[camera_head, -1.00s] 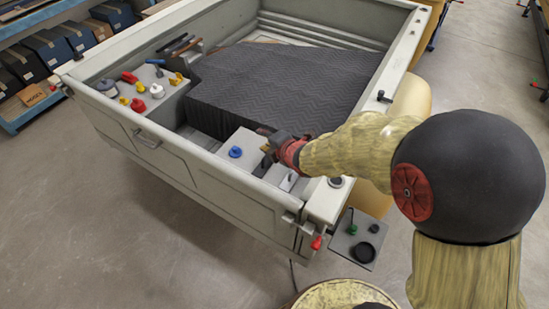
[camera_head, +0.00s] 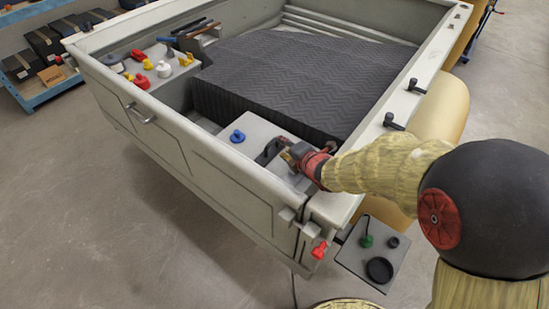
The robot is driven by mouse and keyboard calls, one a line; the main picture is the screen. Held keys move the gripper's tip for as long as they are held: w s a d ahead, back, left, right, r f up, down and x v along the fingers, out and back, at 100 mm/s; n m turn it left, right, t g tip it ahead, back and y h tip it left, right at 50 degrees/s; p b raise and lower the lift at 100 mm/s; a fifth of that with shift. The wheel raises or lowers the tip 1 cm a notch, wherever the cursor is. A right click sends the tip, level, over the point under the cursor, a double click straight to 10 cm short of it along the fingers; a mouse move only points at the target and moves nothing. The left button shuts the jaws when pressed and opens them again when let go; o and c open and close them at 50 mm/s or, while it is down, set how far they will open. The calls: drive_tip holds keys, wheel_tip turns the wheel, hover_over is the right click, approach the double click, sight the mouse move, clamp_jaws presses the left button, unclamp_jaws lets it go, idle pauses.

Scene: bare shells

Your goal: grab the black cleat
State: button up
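A small black piece (camera_head: 268,152), which may be the black cleat, shows on the grey box top in the near corner of the truck bed. It is too small and too close to my gripper to tell its full shape. My gripper (camera_head: 287,157) is low over that box top, just right of the black piece. I cannot tell whether they touch. My gripper's fingers are mostly hidden, so their opening does not show. Other black fittings stand on the right rail, one farther back (camera_head: 415,87) and one nearer (camera_head: 393,123).
A blue knob (camera_head: 237,136) stands left of my gripper on the same box top. A dark ridged mat (camera_head: 290,80) fills the bed. Several coloured parts lie on a grey top (camera_head: 150,65) at left. The bed's near wall (camera_head: 215,160) stands close. A small side tray (camera_head: 350,258) holds parts.

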sight(275, 141)
drive_tip(key=shift+w+f, duration=0.1)
drive_tip(key=shift+f, duration=0.4)
drive_tip(key=shift+b+x, duration=0.85)
drive_tip(key=shift+x, duration=2.95)
drive_tip(key=shift+w+d+r, duration=0.1)
drive_tip(key=shift+w+r, duration=0.05)
drive_tip(key=c, duration=0.3)
clamp_jaws()
